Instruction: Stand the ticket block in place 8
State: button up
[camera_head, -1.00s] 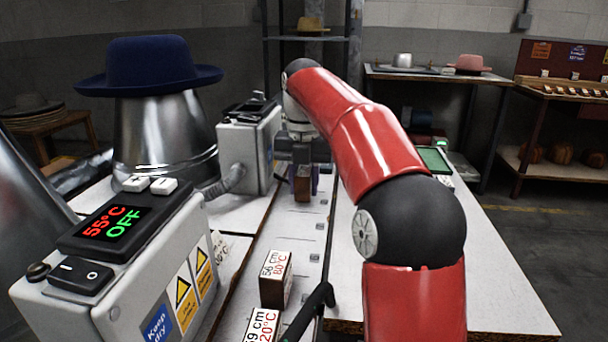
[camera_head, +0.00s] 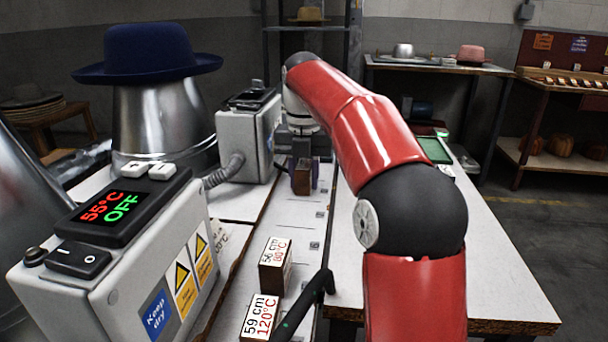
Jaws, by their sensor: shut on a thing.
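My gripper (camera_head: 303,172) is at the far part of the narrow pale strip (camera_head: 298,226), beside the farther grey control box. It is shut on a brown ticket block (camera_head: 302,184), which looks upright between the purple-tinged fingers. I cannot tell whether the block touches the strip. The block's print and the place numbers are not readable from here. Two other ticket blocks stand nearer on the strip: one marked 56 cm, 80°C (camera_head: 273,278) and one marked 59 cm, 120°C (camera_head: 260,327).
A near control box (camera_head: 150,270) reads 55°C OFF. A blue hat (camera_head: 148,54) sits on a metal form (camera_head: 165,125) at left. A black lever (camera_head: 308,300) juts over the strip's near part. A white table (camera_head: 490,270) lies right of my arm.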

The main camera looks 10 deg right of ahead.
jog(key=o, duration=1)
jog(key=shift+o, duration=0.2)
